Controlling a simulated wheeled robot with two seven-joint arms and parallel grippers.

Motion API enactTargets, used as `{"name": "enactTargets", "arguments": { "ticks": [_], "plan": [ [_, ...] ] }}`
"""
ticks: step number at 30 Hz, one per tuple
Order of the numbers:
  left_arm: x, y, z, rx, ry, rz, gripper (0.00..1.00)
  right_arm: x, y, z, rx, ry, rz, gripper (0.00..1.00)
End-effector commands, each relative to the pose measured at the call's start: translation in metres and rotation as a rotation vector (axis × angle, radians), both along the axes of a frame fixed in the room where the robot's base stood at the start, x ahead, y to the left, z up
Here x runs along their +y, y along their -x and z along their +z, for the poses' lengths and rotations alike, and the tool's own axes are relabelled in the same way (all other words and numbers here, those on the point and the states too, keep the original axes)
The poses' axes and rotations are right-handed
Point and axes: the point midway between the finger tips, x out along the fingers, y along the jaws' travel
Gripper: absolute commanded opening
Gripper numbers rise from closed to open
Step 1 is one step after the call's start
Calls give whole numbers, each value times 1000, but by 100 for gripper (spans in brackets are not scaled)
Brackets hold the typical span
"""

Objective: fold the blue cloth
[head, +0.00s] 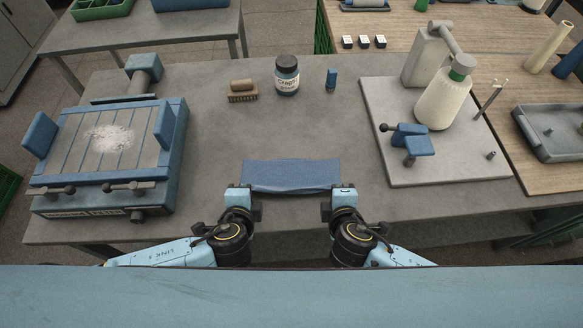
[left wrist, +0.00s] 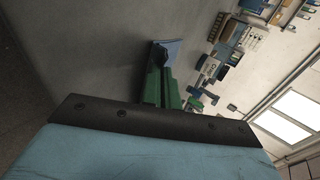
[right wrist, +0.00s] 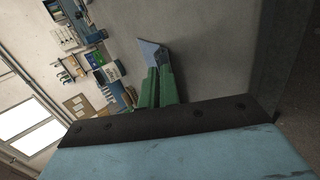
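The blue cloth (head: 291,173) is a wide, flat strip near the front edge of the grey table, with its long side running left to right. My left gripper (head: 240,192) is at its near left corner. My right gripper (head: 343,192) is at its near right corner. In the left wrist view, a small patch of cloth (left wrist: 173,47) shows at the green fingertips. In the right wrist view, a cloth patch (right wrist: 150,51) shows there too, and the green fingers are close together. Both grippers look shut on the cloth, though the contact itself is mostly hidden.
A blue clamp fixture with white powder (head: 110,138) stands at left. A brush (head: 242,91), a dark jar (head: 287,75) and a small blue item (head: 331,80) stand behind the cloth. The winder's base plate (head: 430,165) with a cream cone is at right. Bare table surrounds the cloth.

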Motion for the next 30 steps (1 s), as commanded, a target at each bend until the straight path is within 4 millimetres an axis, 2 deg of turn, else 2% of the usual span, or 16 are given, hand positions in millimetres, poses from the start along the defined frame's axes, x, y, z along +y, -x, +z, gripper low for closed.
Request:
{"name": "enactTargets", "arguments": {
  "ticks": [2,9,12,20,26,30],
  "plan": [
    [0,0,0,1,0,0,0,0,0,0,0,0,0,0],
    [0,0,0,1,0,0,30,0,0,0,1,1,-1,31],
    [0,0,0,1,0,0,40,0,0,0,1,1,-1,40],
    [0,2,4,2,3,1,40,0,1,4,1,-1,-1,40],
    [-1,13,31,3,6,0,40,0,13,31,0,-3,0,40],
    [0,27,48,3,3,-1,40,0,27,49,2,-2,0,40]
  ]
}}
